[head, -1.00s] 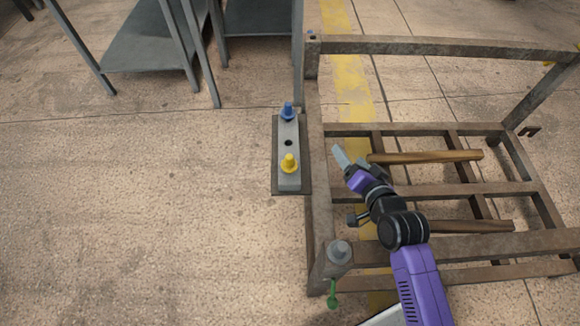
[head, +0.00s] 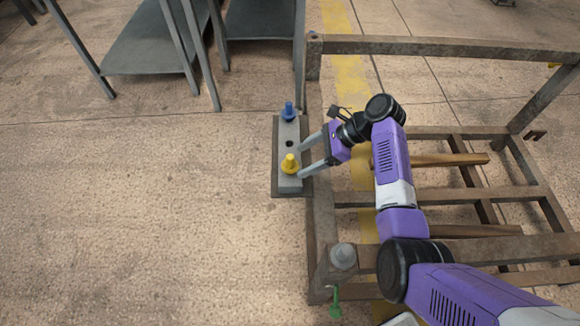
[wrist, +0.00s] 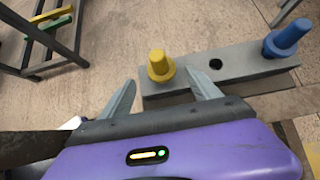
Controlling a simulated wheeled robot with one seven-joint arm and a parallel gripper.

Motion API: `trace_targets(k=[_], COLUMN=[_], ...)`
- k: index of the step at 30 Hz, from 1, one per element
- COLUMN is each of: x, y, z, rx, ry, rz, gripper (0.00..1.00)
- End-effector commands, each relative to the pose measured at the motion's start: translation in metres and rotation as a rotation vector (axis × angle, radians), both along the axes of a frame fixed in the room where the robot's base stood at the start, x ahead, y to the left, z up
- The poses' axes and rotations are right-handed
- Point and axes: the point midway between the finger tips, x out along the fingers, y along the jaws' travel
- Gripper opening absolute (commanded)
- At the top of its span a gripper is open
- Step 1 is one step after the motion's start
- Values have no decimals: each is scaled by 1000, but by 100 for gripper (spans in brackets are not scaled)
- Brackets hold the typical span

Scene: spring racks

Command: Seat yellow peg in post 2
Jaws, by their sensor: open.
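The yellow peg (head: 290,163) stands upright at the near end of the grey block (head: 289,183); it also shows in the wrist view (wrist: 159,66). A blue peg (head: 288,111) stands at the block's far end, at right in the wrist view (wrist: 287,38). Between them is an empty dark hole (head: 290,143). I cannot see any post numbers. My gripper (head: 302,162) is open and empty, beside the block on its right. In the wrist view its fingers (wrist: 158,92) are spread, with the yellow peg ahead between them and no contact visible.
A rusty metal frame (head: 313,215) with crossbars stands close along the block's right side, under my arm. A wooden bar (head: 450,160) lies on it. A green item (head: 335,302) hangs at its near corner. Grey shelves (head: 150,50) stand at the back left. The left floor is clear.

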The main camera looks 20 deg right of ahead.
Motion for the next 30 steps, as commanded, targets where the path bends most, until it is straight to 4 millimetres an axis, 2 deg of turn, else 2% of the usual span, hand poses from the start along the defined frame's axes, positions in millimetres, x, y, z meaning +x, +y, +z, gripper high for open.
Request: trace_targets(k=[7,15,23,30], x=[7,19,20,20], y=[14,39,42,42], z=[-15,-39,-40,-40], rx=[-1,-2,-3,-3], ry=[-1,-2,-4,-3], rz=[0,0,-1,-1], gripper=[72,72,72,24])
